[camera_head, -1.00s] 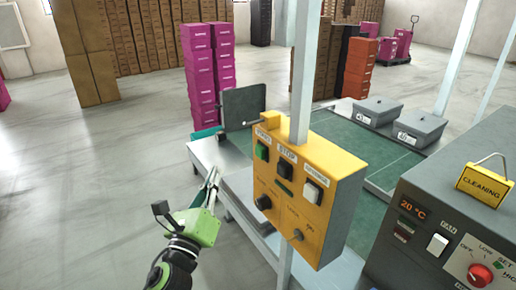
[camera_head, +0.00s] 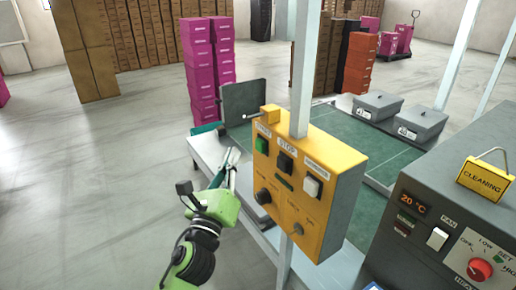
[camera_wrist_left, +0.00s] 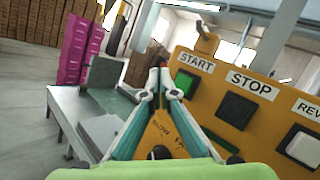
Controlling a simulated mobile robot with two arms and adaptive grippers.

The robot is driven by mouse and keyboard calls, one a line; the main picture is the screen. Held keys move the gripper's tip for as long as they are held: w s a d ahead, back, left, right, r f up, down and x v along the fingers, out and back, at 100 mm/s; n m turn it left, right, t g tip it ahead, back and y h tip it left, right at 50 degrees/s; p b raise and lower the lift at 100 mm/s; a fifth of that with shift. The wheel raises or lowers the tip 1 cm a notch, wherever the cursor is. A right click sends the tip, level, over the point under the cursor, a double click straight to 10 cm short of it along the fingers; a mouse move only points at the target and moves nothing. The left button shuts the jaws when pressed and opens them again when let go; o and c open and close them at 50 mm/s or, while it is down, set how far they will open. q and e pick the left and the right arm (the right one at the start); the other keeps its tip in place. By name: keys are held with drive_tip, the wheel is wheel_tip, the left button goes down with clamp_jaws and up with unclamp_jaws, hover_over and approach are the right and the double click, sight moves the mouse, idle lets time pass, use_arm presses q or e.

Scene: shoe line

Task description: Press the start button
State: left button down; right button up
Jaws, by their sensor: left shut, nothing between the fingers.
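The yellow control box (camera_head: 305,200) is fixed to a pale post. Its green start button (camera_head: 262,146) is at the upper left of the front panel, beside the black stop button (camera_head: 285,163) and a white button (camera_head: 311,186). My left gripper (camera_head: 233,155) is shut and empty, its tips pointing up, just left of the box and near the height of the start button. In the left wrist view the green start button (camera_wrist_left: 186,84) sits right of the fingertips (camera_wrist_left: 160,75), under the START label. I cannot tell the exact gap. My right gripper is not in view.
A grey machine (camera_head: 440,220) with a red knob stands at the right. Two grey lidded boxes (camera_head: 415,123) rest on the green-topped table behind the control box. Pink box stacks (camera_head: 208,75) stand farther back. The floor at left is clear.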

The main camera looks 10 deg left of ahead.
sight(260, 146)
use_arm(q)
drive_tip(key=shift+w+d, duration=1.3)
drive_tip(key=shift+d, duration=0.1)
idle(0.5)
drive_tip(key=shift+w+d, duration=0.3)
drive_tip(key=shift+w+d, duration=0.35)
drive_tip(key=shift+d, duration=0.1)
idle(1.1)
drive_tip(key=shift+a, duration=0.1)
drive_tip(key=shift+s+a, duration=0.65)
